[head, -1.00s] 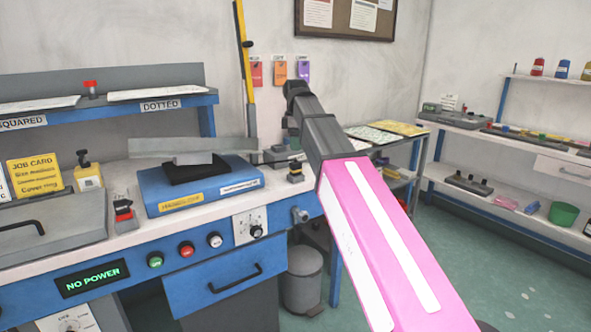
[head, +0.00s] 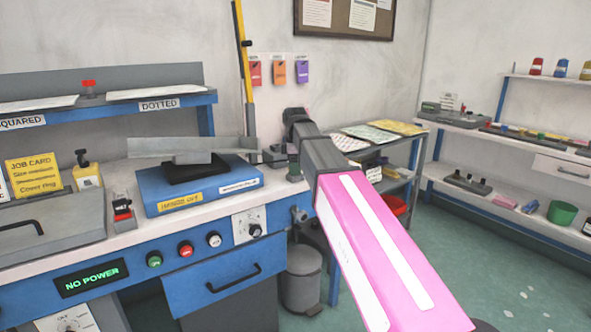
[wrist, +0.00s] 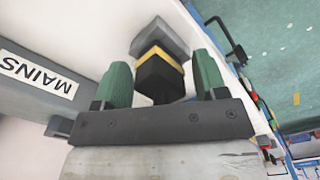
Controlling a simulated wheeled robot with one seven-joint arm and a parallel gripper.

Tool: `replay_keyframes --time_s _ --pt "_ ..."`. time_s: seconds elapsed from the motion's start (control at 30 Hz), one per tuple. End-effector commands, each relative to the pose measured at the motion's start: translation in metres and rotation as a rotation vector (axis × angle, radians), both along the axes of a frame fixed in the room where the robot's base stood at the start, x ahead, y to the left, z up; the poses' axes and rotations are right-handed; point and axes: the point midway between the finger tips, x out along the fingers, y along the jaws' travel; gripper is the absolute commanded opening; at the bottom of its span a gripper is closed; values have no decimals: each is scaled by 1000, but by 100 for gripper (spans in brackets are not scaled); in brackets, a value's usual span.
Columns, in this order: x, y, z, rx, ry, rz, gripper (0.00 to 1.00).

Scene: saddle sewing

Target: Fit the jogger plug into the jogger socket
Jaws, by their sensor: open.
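A black plug with a yellow band (wrist: 160,75) and a grey block at its far end shows in the wrist view. I cannot read which plug it is. My gripper (wrist: 163,70) is open, with its green fingers on either side of this plug and small gaps visible. In the head view my gripper (head: 294,172) is at the right end of the bench and hides the plug. A red-and-black piece on a grey block (head: 122,212) stands at the bench's front, left of the blue unit (head: 205,186). I cannot tell which part is the jogger socket.
A grey box labelled MAINS (wrist: 38,82) lies left of my fingers. A yellow upright bar (head: 243,60) stands behind the bench. The panel display (head: 91,278) reads NO POWER. A grey lidded case (head: 50,232) fills the bench's left. A bin (head: 303,278) stands below.

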Motion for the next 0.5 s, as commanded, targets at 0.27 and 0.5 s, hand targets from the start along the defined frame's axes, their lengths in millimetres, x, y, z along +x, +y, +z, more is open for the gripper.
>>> replay_keyframes --time_s 0.27,0.5 --pt "0 0 0 0 0 0 40" --pt "0 0 0 0 0 0 19"
